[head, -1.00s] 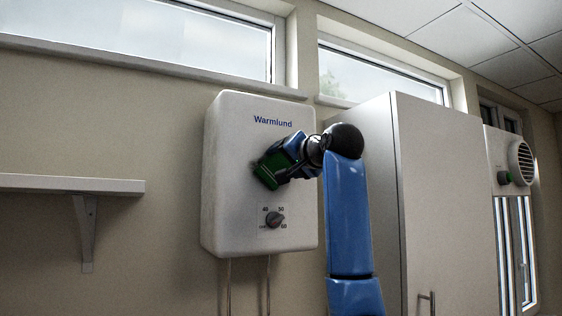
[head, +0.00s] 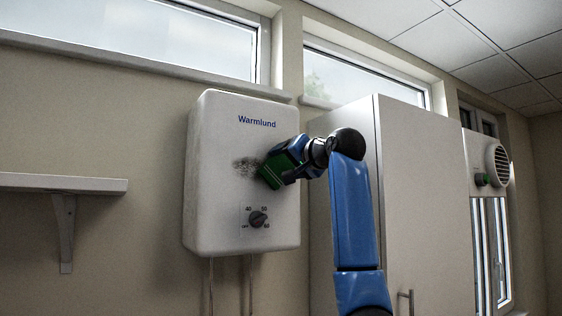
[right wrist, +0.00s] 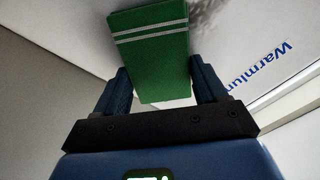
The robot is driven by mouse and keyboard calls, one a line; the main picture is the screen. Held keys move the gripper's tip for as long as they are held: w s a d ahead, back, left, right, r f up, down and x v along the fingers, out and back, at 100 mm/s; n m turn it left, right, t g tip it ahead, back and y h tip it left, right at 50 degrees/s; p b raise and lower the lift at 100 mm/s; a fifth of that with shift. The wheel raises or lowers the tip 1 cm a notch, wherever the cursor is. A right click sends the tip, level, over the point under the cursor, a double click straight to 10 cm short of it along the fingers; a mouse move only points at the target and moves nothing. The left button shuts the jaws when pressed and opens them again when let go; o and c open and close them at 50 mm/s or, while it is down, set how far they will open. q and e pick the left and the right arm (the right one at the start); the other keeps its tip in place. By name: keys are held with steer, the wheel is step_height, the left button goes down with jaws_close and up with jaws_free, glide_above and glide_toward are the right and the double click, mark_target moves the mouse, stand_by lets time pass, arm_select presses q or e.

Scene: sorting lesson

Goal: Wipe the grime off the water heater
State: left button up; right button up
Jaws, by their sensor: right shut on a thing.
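The water heater (head: 215,150) is a white box marked Warmlund, fixed to the wall left of centre in the head view. A dark smudge of grime (head: 248,167) shows on its front, between the name and the dial; its edge also shows in the right wrist view (right wrist: 203,12). My right gripper (head: 277,168) is shut on a green pad (head: 270,179) with two pale stripes, just right of the grime. In the right wrist view the pad (right wrist: 150,62) sits between both fingers. I cannot tell whether it touches the heater. My left gripper is out of view.
A dial (head: 257,219) sits low on the heater front. A wall shelf (head: 60,183) is to the left. A tall pale cabinet (head: 430,200) stands close on the right, behind my right arm. Two pipes (head: 211,285) run below the heater. Windows are above.

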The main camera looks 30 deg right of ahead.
mark_target(270, 162)
steer(key=shift+d+f, duration=0.15)
steer(key=shift+d, duration=0.6)
steer(key=shift+w+a+b, duration=0.15)
steer(key=shift+a+b, duration=0.4)
steer(key=shift+a, duration=3.2)
steer(key=shift+w+a, duration=0.1)
steer(key=shift+a, duration=1.65)
steer(key=shift+w+a, duration=0.1)
steer(key=shift+a, duration=1.5)
